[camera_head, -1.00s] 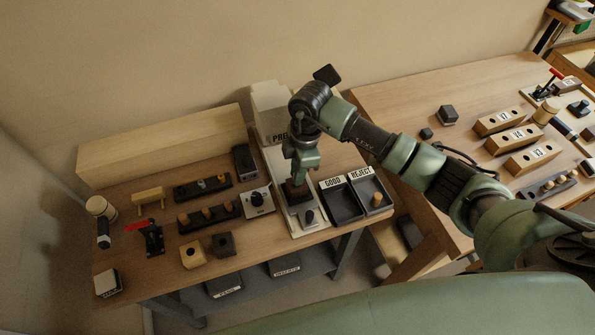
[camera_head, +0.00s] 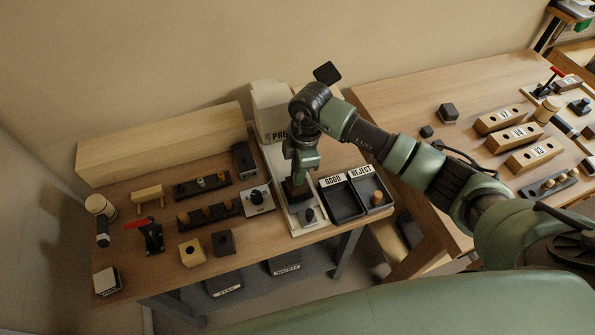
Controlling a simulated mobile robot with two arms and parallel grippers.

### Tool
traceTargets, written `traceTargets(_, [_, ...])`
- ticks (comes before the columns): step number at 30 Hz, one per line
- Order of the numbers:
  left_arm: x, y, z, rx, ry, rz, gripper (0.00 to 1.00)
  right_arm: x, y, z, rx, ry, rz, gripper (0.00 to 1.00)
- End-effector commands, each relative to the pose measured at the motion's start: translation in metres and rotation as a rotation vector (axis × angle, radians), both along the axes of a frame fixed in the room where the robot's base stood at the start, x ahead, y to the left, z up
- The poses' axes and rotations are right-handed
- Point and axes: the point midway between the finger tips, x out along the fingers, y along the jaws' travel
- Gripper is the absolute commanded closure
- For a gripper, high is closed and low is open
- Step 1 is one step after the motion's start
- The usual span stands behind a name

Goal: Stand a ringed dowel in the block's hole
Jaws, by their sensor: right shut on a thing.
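My right gripper (camera_head: 299,174) points down over the press base at the middle of the left bench. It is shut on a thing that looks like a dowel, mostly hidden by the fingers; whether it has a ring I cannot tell. A dark block (camera_head: 297,191) sits on the press base right below the fingertips, its hole hidden. Whether the dowel is in the hole I cannot tell. A dark rack (camera_head: 187,192) holds short dowels, one with a grey top (camera_head: 201,182). My left gripper is out of view.
The press (camera_head: 270,108) stands behind the gripper. GOOD (camera_head: 345,213) and REJECT (camera_head: 384,206) trays lie to its right; a tan dowel (camera_head: 378,196) is in REJECT. A pale block (camera_head: 192,260), another dark block (camera_head: 223,250) and a red-handled clamp (camera_head: 151,240) stand front left.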

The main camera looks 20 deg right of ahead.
Motion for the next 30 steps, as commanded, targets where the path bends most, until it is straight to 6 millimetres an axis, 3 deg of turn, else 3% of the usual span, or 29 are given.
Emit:
traceTargets(11, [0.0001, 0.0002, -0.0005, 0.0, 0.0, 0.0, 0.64, -0.0003, -0.0003, -0.0031, -0.001, 0.001, 0.0, 1.0])
traceTargets(12, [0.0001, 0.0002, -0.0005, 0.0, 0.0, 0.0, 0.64, -0.0003, -0.0003, -0.0031, -0.001, 0.001, 0.0, 0.82])
traceTargets(15, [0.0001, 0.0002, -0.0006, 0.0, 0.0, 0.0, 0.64, -0.0003, -0.0002, -0.0031, -0.001, 0.001, 0.0, 0.59])
traceTargets(22, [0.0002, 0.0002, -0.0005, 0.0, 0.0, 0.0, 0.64, -0.0001, -0.0002, -0.0027, 0.0, 0.0, 0.0, 0.59])
traceTargets(23, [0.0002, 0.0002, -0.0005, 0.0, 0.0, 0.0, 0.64, -0.0001, -0.0002, -0.0027, 0.0, 0.0, 0.0, 0.52])
traceTargets(30, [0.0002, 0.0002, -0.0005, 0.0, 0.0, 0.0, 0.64, 0.0, -0.0001, -0.0025, 0.0, 0.0, 0.0, 0.52])
